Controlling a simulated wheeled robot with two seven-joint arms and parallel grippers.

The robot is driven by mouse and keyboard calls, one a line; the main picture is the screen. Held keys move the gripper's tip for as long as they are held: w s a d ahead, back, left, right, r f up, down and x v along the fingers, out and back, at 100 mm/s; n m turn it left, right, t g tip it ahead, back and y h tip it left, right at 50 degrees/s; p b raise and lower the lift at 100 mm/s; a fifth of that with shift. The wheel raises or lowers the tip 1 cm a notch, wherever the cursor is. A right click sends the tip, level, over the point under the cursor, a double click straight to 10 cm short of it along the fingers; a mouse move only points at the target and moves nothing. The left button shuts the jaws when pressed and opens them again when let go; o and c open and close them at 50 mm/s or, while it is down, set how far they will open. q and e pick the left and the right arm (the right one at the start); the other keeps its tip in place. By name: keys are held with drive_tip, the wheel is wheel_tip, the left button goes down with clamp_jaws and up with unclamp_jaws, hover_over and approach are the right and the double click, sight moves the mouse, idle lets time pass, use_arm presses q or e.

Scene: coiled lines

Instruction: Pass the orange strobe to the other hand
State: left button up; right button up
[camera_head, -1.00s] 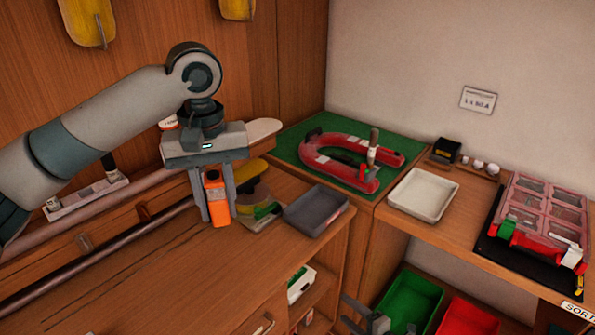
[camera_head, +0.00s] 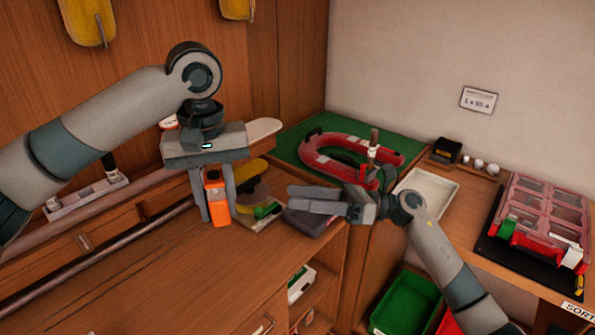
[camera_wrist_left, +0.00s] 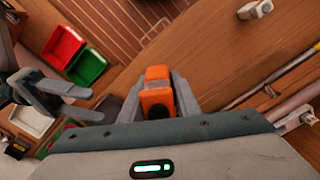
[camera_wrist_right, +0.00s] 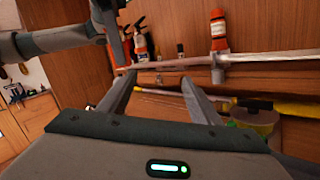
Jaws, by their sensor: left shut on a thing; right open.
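The orange strobe (camera_head: 214,200) is upright between the fingers of my left gripper (camera_head: 219,212), which is shut on it above the wooden bench. The left wrist view shows the strobe (camera_wrist_left: 157,92) between both fingers, with a dark round part on its side. My right gripper (camera_head: 302,200) is open and empty, to the right of the strobe, its fingers pointing left toward it with a clear gap between. The right gripper (camera_wrist_left: 92,103) also shows at the left of the left wrist view. In the right wrist view its fingers (camera_wrist_right: 160,82) are spread with nothing between them.
A dark grey tray (camera_head: 322,229) lies under the right gripper, partly hidden. A green and yellow item (camera_head: 264,210) lies behind the strobe. A red horseshoe-shaped thing (camera_head: 315,158) rests on a green mat (camera_head: 290,150). A white tray (camera_head: 440,200) is partly behind my right arm.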

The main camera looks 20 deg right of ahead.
drive_tip(key=s+a+r+n+g, duration=0.1)
drive_tip(key=s+r+n+g, duration=0.1)
drive_tip(key=r, duration=0.3)
drive_tip(key=s+a+r+n+g, duration=0.1)
drive_tip(key=s+r+n+g, duration=0.2)
drive_tip(key=r+n, duration=0.2)
drive_tip(key=shift+a+r+h, duration=0.15)
drive_tip(key=shift+a+h, duration=0.15)
drive_tip(key=shift+h, duration=0.1)
drive_tip(key=shift+a, duration=0.1)
drive_tip(key=a, duration=1.2)
drive_tip(key=c, duration=1.2)
use_arm(q)
drive_tip(key=o, duration=1.2)
use_arm(e)
drive_tip(key=shift+d, duration=0.1)
use_arm(q)
drive_tip(key=shift+r, duration=0.15)
